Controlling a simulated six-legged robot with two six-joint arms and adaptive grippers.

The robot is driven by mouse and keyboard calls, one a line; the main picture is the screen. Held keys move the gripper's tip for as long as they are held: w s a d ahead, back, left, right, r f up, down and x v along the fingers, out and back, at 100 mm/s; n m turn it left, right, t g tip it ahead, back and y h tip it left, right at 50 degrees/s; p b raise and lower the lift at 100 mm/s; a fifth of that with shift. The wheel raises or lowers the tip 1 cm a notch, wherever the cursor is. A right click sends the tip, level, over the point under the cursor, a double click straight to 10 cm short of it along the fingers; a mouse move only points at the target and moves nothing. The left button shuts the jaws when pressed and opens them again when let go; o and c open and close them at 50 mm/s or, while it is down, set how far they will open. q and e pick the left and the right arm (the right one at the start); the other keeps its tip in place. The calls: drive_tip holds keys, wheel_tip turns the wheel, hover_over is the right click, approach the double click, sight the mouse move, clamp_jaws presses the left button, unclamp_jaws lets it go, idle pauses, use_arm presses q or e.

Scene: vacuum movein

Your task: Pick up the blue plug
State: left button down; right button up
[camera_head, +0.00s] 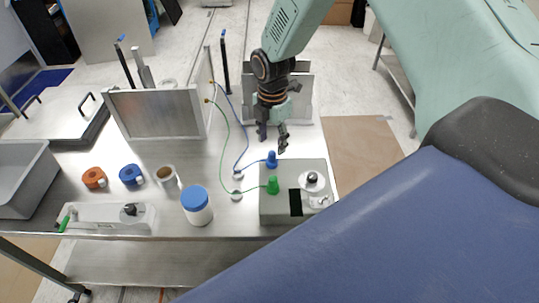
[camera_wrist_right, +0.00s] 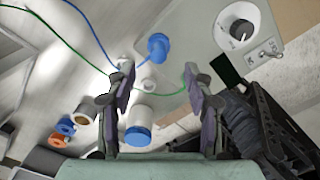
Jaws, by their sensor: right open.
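The blue plug (camera_head: 272,159) stands upright on the grey box (camera_head: 275,212), with a blue cable running from it. My right gripper (camera_head: 272,140) is open and empty, just behind and above the blue plug in the head view. In the right wrist view, the blue plug (camera_wrist_right: 158,46) lies beyond the fingertips of my right gripper (camera_wrist_right: 158,72), roughly between them and apart from both. The green plug (camera_head: 273,185) stands in front of the blue one on the same box. In the wrist view it is partly hidden by the right finger. My left gripper is not in view.
A white jar with a blue lid (camera_head: 197,204) stands left of the box. Tape rolls (camera_head: 132,174), a grey bin (camera_head: 22,178) and an upright metal panel (camera_head: 160,112) are on the steel table. The blue and green cables loop between panel and box.

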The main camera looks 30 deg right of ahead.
sight(272, 152)
drive_tip(key=f, duration=0.3)
drive_tip(key=f+p, duration=0.1)
drive_tip(key=f, duration=0.1)
drive_tip(key=shift+w+d, duration=0.25)
drive_tip(key=shift+d, duration=0.05)
drive_tip(key=shift+s+a+f, duration=0.1)
drive_tip(key=shift+a+f, duration=0.2)
drive_tip(key=shift+f, duration=0.1)
drive_tip(key=shift+s+r, duration=0.1)
drive_tip(key=shift+s, duration=0.1)
drive_tip(key=shift+w+d, duration=0.15)
drive_tip(key=shift+d, duration=0.05)
drive_tip(key=shift+c, duration=0.7)
drive_tip(key=shift+w+f, duration=0.2)
drive_tip(key=shift+f, duration=0.05)
drive_tip(key=c, duration=0.3)
drive_tip(key=shift+s+a+r, duration=0.15)
drive_tip(key=shift+s+r, duration=0.05)
drive_tip(key=c, duration=0.5)
clamp_jaws()
